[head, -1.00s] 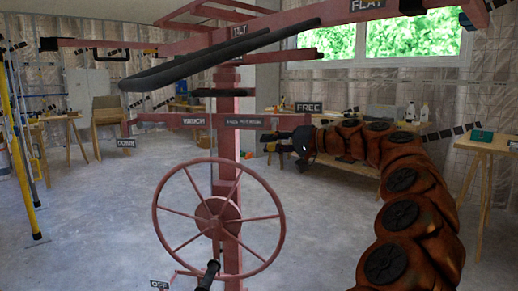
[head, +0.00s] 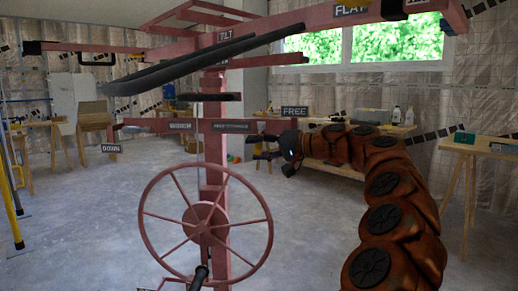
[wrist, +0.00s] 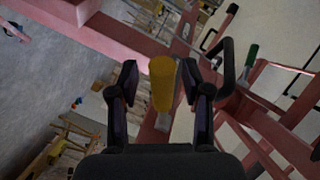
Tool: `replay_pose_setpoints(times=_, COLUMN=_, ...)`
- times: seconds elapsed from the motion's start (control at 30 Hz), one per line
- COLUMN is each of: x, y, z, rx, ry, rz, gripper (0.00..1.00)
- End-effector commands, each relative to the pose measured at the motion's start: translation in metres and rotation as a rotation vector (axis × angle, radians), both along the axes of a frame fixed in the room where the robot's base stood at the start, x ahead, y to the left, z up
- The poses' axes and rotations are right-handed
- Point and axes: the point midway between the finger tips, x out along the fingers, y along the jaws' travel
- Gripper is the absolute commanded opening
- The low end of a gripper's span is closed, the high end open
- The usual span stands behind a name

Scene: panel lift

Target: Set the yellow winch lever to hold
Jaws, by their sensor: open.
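The yellow winch lever (wrist: 162,84) shows in the wrist view as a yellow grip on a pale metal stem. It stands between the two dark fingers of my gripper (wrist: 160,76), which are apart, with a gap visible on each side. In the head view my gripper (head: 262,147) is beside the red post (head: 213,170), just below the FREE sign (head: 295,111). I cannot make out the lever in the head view.
The red lift frame has a large handwheel (head: 205,226) low in front and a dark padded bar (head: 200,62) above. Red beams cross close around my gripper in the wrist view. Workbenches (head: 335,167) stand behind. Grey floor lies open at left.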

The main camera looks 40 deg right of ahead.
Motion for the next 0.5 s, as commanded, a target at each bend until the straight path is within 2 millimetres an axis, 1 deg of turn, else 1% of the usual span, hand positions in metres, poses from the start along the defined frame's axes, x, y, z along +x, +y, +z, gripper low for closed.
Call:
replay_pose_setpoints(times=0.13, x=-0.003, y=-0.001, z=0.001, rx=0.000, ry=-0.001, rz=0.000, gripper=0.49)
replay_pose_setpoints(times=0.23, x=-0.013, y=-0.005, z=0.003, rx=-0.001, ry=-0.003, rz=-0.002, gripper=0.49)
replay_pose_setpoints(times=0.37, x=-0.033, y=-0.013, z=0.007, rx=-0.002, ry=-0.005, rz=-0.006, gripper=0.49)
replay_pose_setpoints(times=0.5, x=-0.059, y=-0.022, z=0.010, rx=0.000, ry=-0.004, rz=-0.004, gripper=0.49)
